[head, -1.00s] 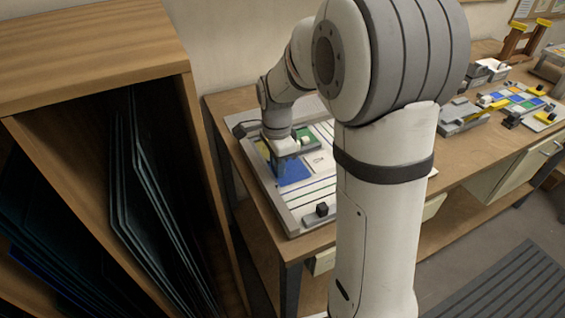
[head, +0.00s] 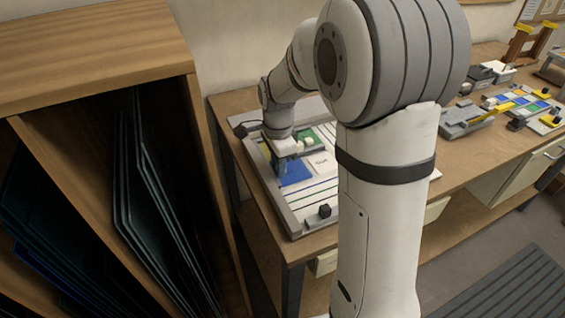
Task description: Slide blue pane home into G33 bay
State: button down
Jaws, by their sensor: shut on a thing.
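The blue pane (head: 296,174) lies on the pale framed board (head: 318,196) on the workbench, in the head view. My gripper (head: 282,158) points down at the pane's back left part and is shut on it. The fingertips are small and partly hidden against the blue. A green pane (head: 307,138) lies behind the blue one on the same board. I cannot read any bay label, and I cannot tell whether the blue pane's edges touch the bay's sides.
A wooden rack (head: 92,55) with upright dark glass sheets (head: 150,190) stands at the left. My arm hides the board's right part. A grey block with a black knob (head: 322,213) sits at the board's front. Other fixtures (head: 470,118) stand on the bench at right.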

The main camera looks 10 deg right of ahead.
jog(key=c, duration=1.2)
grip_release()
jog(key=shift+w+r, duration=0.1)
jog(key=shift+r+p, duration=2.65)
jog(key=shift+r, duration=0.8)
